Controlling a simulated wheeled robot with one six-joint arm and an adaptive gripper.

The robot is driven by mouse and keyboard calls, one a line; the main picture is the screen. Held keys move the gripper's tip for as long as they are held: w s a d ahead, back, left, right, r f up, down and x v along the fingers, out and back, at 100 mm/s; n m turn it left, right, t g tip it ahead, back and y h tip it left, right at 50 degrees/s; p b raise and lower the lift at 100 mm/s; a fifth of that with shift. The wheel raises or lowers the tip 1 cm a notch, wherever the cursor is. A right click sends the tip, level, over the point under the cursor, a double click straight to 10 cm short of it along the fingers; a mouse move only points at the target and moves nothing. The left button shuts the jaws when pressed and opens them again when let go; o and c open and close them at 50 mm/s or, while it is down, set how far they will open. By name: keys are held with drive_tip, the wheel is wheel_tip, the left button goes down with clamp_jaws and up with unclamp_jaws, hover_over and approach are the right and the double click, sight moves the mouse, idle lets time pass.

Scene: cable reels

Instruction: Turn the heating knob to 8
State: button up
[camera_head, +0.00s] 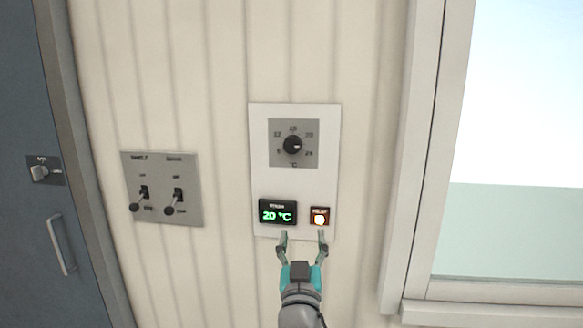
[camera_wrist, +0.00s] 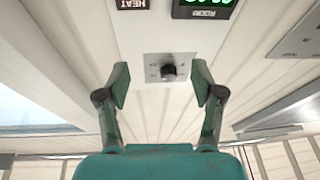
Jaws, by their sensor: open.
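The heating knob (camera_head: 292,145) is a round black knob on a grey dial plate (camera_head: 273,159) in the upper part of a white wall panel (camera_head: 258,180). Numbers ring it, with 12 at upper left, 20 at upper right and 24 at lower right; the lower-left number is too small to read surely. A pale mark on the knob seems to face right. My gripper (camera_head: 303,237) is open and empty at the panel's lower edge, below the knob. In the wrist view the knob (camera_wrist: 169,72) shows upside down between the open fingers (camera_wrist: 160,88), beyond them and untouched.
A green display (camera_head: 277,211) reads 20 °C, beside a lit orange HEAT lamp (camera_head: 319,217). A grey plate with two toggle switches (camera_head: 161,189) is at left. A blue door (camera_head: 35,240) is far left; a window (camera_head: 510,150) is at right.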

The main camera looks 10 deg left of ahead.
drive_tip(key=m+t+h, duration=0.1)
drive_tip(key=m, duration=0.1)
approach(292, 147)
drive_tip(key=s, duration=0.1)
drive_tip(key=x, duration=1)
drive_tip(key=shift+w+f, duration=0.1)
drive_tip(key=shift+w, duration=0.1)
drive_tip(key=c, duration=1.1)
